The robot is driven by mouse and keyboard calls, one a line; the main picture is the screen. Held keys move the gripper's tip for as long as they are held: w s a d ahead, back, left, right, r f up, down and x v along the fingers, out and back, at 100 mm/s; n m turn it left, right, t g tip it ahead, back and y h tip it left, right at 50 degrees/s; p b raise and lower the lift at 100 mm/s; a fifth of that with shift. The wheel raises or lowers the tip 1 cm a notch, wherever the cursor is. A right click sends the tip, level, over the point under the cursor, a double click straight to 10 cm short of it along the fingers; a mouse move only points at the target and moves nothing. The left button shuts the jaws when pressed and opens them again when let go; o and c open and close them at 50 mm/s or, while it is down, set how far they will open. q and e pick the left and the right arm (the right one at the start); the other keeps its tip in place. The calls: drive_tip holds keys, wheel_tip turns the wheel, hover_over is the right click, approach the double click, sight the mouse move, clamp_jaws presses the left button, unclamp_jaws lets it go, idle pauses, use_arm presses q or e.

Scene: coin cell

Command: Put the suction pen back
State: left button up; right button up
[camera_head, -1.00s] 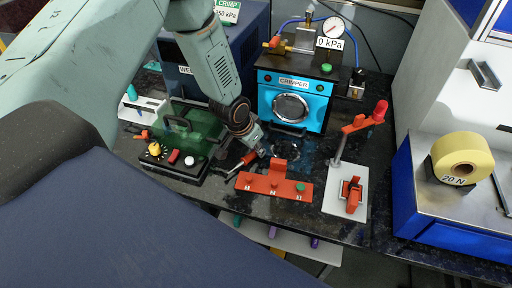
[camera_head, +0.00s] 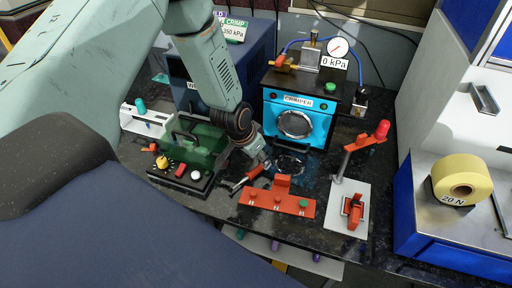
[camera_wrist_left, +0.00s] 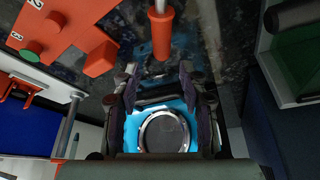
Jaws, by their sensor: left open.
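The suction pen, as I take it, has an orange-red handle (camera_head: 254,172) and a thin metal rod that slants down-left beside the red block's left end. In the left wrist view its handle (camera_wrist_left: 161,38) is at the top middle, just beyond my fingertips. My left gripper (camera_head: 264,160) is over the bench in front of the blue crimper. In the left wrist view its fingers (camera_wrist_left: 158,71) are apart and nothing is between the tips. The handle looks in line with the gap. Whether the pen lies flat or in a rest, I cannot tell. My right gripper is not in view.
The red block (camera_head: 277,205) with labelled positions is right of the pen. A green-lidded box (camera_head: 196,147) is close on the left. The crimper (camera_head: 302,115) stands behind. A press with a red lever (camera_head: 352,205) is to the right.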

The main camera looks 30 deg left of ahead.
sight(256, 171)
use_arm(q)
drive_tip(key=p+v, duration=0.1)
drive_tip(key=v, duration=0.1)
drive_tip(key=shift+s+d+r, duration=0.1)
drive_tip(key=shift+d+r, duration=0.05)
drive_tip(key=shift+r, duration=0.2)
drive_tip(key=shift+s+r+p, duration=0.15)
drive_tip(key=shift+r+p, duration=0.3)
drive_tip(key=shift+p, duration=0.1)
